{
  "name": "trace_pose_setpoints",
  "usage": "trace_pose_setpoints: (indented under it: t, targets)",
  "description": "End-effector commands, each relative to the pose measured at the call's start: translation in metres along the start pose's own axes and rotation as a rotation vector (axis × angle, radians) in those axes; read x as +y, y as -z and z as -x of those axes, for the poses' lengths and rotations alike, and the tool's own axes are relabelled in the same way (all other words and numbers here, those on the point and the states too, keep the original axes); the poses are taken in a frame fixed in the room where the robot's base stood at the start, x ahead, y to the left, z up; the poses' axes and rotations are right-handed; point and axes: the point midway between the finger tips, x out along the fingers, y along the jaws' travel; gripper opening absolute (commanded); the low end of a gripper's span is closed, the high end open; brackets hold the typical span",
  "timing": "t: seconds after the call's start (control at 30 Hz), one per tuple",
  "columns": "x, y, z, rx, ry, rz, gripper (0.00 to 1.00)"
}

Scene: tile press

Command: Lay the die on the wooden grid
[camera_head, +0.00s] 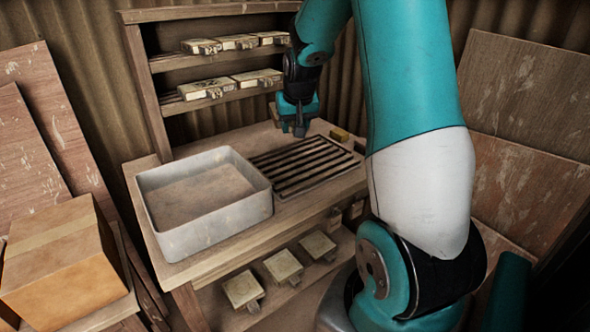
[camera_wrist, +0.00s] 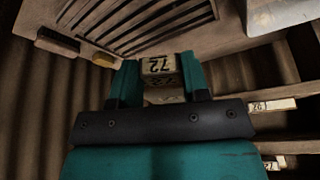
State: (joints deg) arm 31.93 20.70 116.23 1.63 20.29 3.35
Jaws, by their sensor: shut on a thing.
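My gripper (camera_head: 299,128) hangs over the back of the bench, near the far end of the wooden grid. In the wrist view my gripper (camera_wrist: 160,72) is shut on a pale die (camera_wrist: 159,66) marked 72, held between the two fingers. I cannot make out the die in the head view. The wooden grid (camera_head: 306,166), a slatted panel with dark gaps, lies on the bench right of the grey tub. The grid also shows in the wrist view (camera_wrist: 148,24), beyond the held die. Nothing lies on its visible slats.
The grey tub (camera_head: 205,200) stands on the bench left of the grid. A small yellow block (camera_head: 340,134) sits behind the grid. Shelves (camera_head: 222,67) at the back hold several dies, and several more (camera_head: 283,266) lie on the lower shelf. A cardboard box (camera_head: 60,262) stands at the left.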

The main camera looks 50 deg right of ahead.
Motion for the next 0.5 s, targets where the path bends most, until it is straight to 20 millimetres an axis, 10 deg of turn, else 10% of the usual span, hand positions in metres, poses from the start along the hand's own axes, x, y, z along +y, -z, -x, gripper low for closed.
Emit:
trace_pose_setpoints:
  t: [0.5]
  targets:
    - [-0.001, -0.047, -0.113, 0.000, 0.001, 0.002, 0.05]
